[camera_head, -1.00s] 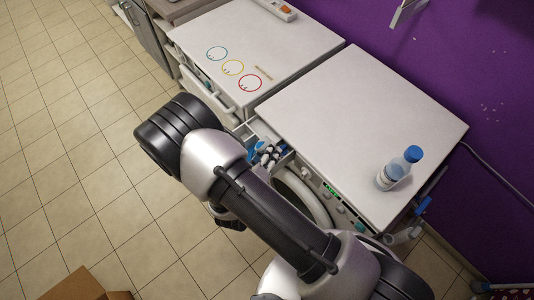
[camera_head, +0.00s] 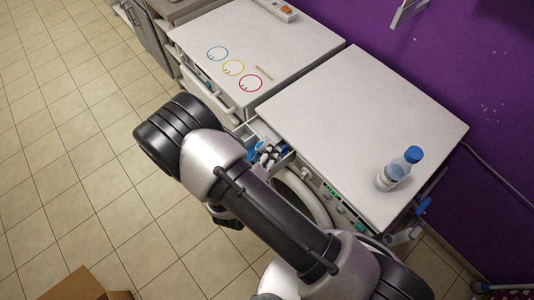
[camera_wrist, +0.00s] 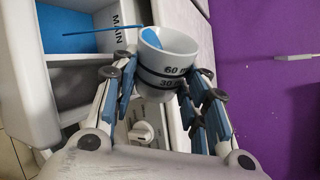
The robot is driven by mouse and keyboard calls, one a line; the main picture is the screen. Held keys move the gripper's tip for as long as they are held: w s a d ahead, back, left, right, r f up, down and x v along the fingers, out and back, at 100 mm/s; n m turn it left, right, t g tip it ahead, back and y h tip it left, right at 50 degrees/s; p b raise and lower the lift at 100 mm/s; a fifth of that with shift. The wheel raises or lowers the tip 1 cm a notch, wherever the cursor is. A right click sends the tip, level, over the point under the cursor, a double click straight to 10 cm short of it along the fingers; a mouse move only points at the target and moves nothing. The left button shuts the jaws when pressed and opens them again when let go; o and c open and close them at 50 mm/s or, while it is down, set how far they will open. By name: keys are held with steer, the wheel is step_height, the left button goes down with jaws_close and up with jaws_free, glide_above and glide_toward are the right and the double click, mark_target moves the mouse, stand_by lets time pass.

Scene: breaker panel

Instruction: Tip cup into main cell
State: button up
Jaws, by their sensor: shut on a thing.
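My gripper (camera_wrist: 162,76) is shut on a white cup (camera_wrist: 176,50) with dark bands and the marks 60 and 30. The cup is tipped over, its mouth toward the drawer, with blue liquid at its lip. A thin blue stream runs from the lip toward the main cell (camera_wrist: 72,43), beside the MAIN label (camera_wrist: 117,28). Blue covers part of that cell's inside. In the head view the open drawer (camera_head: 247,131) sticks out of the right machine's front, with my gripper (camera_head: 266,155) over it; my arm hides part of this.
A dial (camera_wrist: 143,132) is close below the cup in the wrist view. The left machine (camera_head: 257,55) stands alongside. A cardboard box (camera_head: 75,284) is on the tiled floor.

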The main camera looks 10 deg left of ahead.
steer(key=shift+w+a+n+h, duration=0.1)
steer(key=shift+a+n+h, duration=0.15)
steer(key=shift+n+h, duration=0.35)
stand_by(2.7)
steer(key=shift+w+a+f+n+g+h, duration=0.15)
steer(key=shift+a+n+h, duration=0.15)
steer(key=shift+n, duration=0.3)
steer(key=shift+w+a+f+n+g+h, duration=0.15)
steer(key=shift+a+n+h, duration=0.15)
steer(key=shift+n, duration=0.3)
stand_by(3.2)
steer(key=shift+s+d, duration=0.1)
